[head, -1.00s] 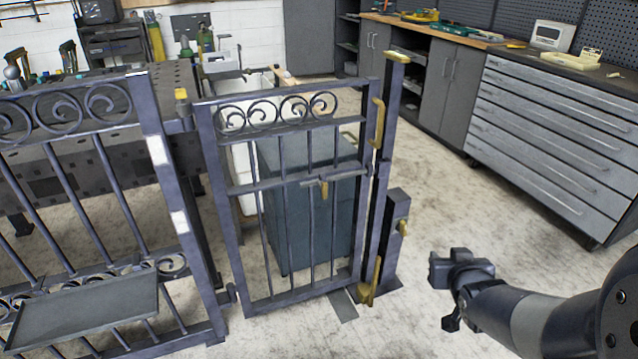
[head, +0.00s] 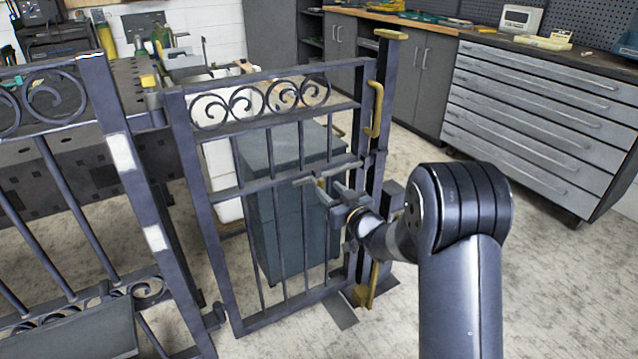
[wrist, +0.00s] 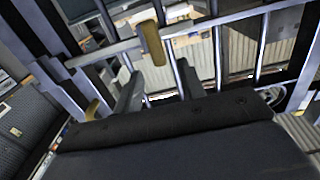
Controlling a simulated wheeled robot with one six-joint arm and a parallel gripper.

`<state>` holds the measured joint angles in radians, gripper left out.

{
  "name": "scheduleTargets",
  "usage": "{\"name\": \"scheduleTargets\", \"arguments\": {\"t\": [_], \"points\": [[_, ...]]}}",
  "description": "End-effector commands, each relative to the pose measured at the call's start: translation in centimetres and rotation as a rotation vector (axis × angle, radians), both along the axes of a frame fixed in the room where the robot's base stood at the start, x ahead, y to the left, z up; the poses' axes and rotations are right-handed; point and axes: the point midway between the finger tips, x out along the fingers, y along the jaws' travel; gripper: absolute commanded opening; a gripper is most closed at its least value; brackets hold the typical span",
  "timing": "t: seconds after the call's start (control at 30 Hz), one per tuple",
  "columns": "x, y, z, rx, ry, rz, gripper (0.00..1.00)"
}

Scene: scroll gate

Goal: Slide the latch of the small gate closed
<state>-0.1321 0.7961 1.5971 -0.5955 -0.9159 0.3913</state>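The small dark metal gate (head: 272,197) stands upright beside its post (head: 384,110), with scrolls along its top. The latch is a sliding bar along the gate's middle rail with a brass knob (head: 321,183). My gripper (head: 328,191) is at the latch, reaching from the right. In the wrist view the brass knob (wrist: 152,43) hangs from the bar just beyond my two fingers (wrist: 155,74), which are apart on either side of its line. Nothing is seen gripped. My wrist hides part of the post and the bar's right end is hard to make out.
A fixed fence panel (head: 126,170) stands on the left with a tray at its foot. A grey cabinet (head: 285,215) is behind the gate. Brass handles (head: 375,110) are on the post side. A drawer unit (head: 540,125) stands at the right; the floor before it is clear.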

Motion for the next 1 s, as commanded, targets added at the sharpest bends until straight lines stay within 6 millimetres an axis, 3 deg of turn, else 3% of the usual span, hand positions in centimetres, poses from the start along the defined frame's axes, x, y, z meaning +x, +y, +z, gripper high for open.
{"name": "scheduleTargets", "arguments": {"t": [0.3,0.77,1.0], "points": [[3.8,2.6,-0.1,0.000,-0.001,0.000,0.38],[4.7,3.2,0.0,0.000,0.001,-0.001,0.38],[4.7,3.2,0.0,0.000,0.000,-0.001,0.19]]}}
